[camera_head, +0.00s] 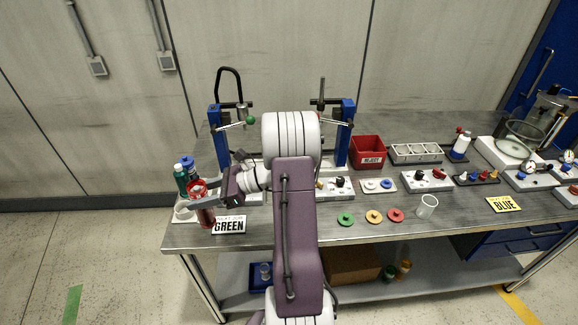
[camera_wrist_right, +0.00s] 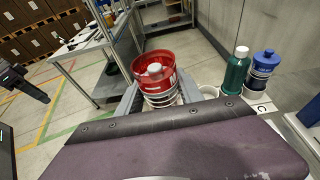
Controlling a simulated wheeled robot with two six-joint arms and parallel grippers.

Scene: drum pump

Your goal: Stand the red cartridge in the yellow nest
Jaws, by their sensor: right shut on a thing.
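I cannot make out a yellow nest in either view.
A green bottle (camera_head: 181,178) and a blue-capped bottle (camera_wrist_right: 265,65) stand close behind the cartridge. The GREEN card (camera_head: 229,225) is just right of it. A red bin (camera_head: 368,151), coloured discs and a clear cup (camera_head: 427,206) lie further right. My right arm hides the bench middle.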

